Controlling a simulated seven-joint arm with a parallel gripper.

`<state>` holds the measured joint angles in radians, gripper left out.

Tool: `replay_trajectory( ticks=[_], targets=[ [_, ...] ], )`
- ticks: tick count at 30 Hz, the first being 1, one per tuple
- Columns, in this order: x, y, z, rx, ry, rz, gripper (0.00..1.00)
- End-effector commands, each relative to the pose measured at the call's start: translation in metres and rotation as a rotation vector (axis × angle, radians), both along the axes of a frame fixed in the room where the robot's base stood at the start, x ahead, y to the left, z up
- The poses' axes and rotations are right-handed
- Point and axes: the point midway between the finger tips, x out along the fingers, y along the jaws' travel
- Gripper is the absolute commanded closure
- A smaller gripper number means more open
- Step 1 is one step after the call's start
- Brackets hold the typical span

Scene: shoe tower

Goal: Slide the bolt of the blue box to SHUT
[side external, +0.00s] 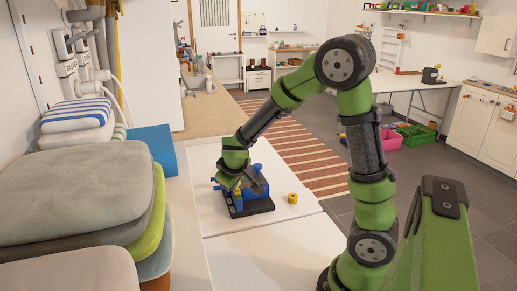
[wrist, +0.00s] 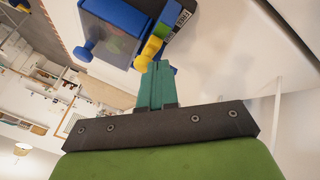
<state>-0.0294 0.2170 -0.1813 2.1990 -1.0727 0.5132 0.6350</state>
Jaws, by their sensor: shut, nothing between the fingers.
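The blue box (side external: 257,188) sits on a black base (side external: 262,207) on the white table in the side view. In the wrist view the blue box (wrist: 118,14) is at the top, with a blue knob (wrist: 86,49) on its left. A yellow piece with a rounded end (wrist: 150,50), seemingly the bolt handle, lies at its right. My gripper (wrist: 158,66) is shut and empty, its teal fingertips right by the yellow piece; I cannot tell whether they touch. The label on the base (wrist: 183,17) is unreadable to me, and the bolt's position is unclear.
A small yellow cylinder (side external: 292,198) stands on the white table (side external: 275,238) to the right of the base. Stacked cushions (side external: 75,195) and a blue block (side external: 155,148) are at the left. The table front is clear.

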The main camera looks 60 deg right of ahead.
Motion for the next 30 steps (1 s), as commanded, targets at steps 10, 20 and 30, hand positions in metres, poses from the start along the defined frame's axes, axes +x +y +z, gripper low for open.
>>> replay_trajectory(
  ticks=[10,20,30],
  targets=[
    [0.011,-0.02,-0.002,-0.001,0.001,-0.003,1.0],
    [0.011,-0.022,0.0,-0.006,-0.001,-0.006,1.0],
    [0.013,0.031,0.012,0.003,-0.007,0.018,1.0]
  ],
)
